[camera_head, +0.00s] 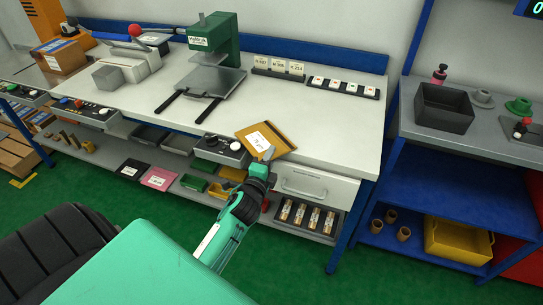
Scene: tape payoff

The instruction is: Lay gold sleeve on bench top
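The gold sleeve (282,134) is a flat, yellow-brown rectangle with a white label. It shows over the front edge of the white bench top (310,128), turned at an angle. My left gripper (268,155) is at the sleeve's near edge and appears shut on it, with a grey finger over the near side. The far finger is hidden. I cannot tell whether the sleeve touches the bench top or is held just above it. My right gripper is not in view.
A green press (222,40) with a grey plate and two black rails stands behind the sleeve. Label stands (278,68) and a black strip of tags (342,87) sit at the back. The bench top right of the sleeve is clear.

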